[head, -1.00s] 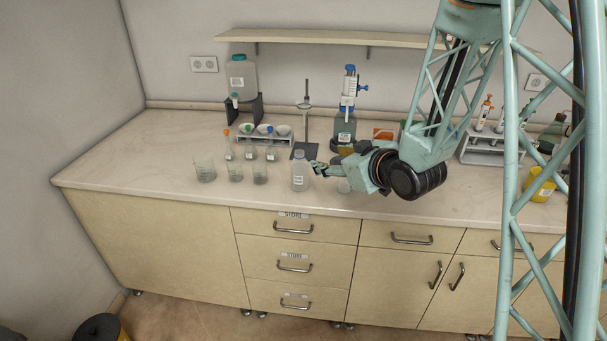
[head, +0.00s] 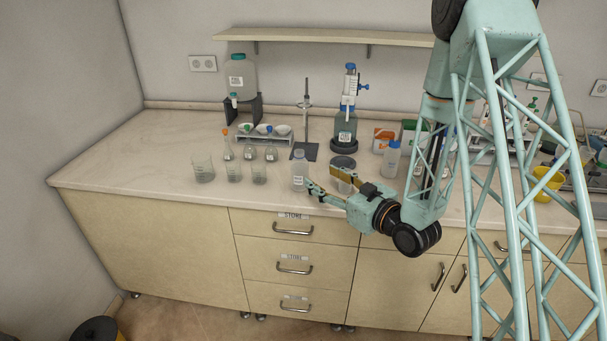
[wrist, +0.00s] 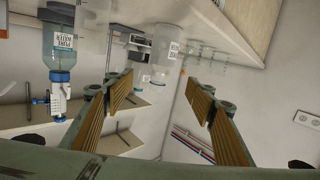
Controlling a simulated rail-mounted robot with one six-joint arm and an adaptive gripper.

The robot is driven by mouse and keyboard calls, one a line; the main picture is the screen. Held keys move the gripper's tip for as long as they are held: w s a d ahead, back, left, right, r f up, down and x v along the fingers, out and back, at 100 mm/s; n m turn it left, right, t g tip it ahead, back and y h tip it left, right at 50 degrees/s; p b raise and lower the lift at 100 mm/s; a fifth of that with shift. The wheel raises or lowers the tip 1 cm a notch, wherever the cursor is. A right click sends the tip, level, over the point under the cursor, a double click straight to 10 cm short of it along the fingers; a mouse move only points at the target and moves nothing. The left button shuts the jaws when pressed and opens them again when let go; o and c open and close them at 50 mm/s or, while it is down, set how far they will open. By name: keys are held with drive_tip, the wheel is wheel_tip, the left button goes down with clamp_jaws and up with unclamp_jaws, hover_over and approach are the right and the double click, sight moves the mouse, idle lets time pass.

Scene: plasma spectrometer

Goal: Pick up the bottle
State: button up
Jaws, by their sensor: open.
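A clear, pale bottle with a light cap and a white label (head: 298,172) stands upright near the counter's front edge, left of my gripper. My gripper (head: 320,178) is open and empty at the counter's front edge, pointing left and back toward the bottle. In the wrist view, which is upside down, the bottle (wrist: 163,62) appears between the two spread fingers (wrist: 160,92) and beyond their tips, apart from them. Its lower part faces the top of that picture.
Several glass beakers (head: 203,169) and flasks (head: 249,151) stand left of the bottle. A stand (head: 306,120) and a blue-topped dispenser bottle (head: 345,127) are behind. A blue-capped bottle (head: 391,159) stands to the right. A shelf (head: 330,38) hangs above; the counter's left end is clear.

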sight(305, 170)
drive_tip(key=shift+s+d+f+m+t+y, duration=0.15)
drive_tip(key=shift+s+f+t, duration=0.1)
drive_tip(key=shift+f, duration=0.25)
drive_tip(key=shift+s+d+f+m+t+y, duration=0.15)
drive_tip(key=shift+s+f+t, duration=0.1)
drive_tip(key=shift+f, duration=0.2)
drive_tip(key=shift+w, duration=0.1)
drive_tip(key=shift+b+x, duration=0.5)
drive_tip(key=shift+x, duration=3.75)
drive_tip(key=shift+w+a, duration=0.1)
drive_tip(key=shift+b+x, duration=0.45)
drive_tip(key=shift+x, duration=2)
drive_tip(key=shift+f, duration=0.1)
drive_tip(key=c, duration=1.1)
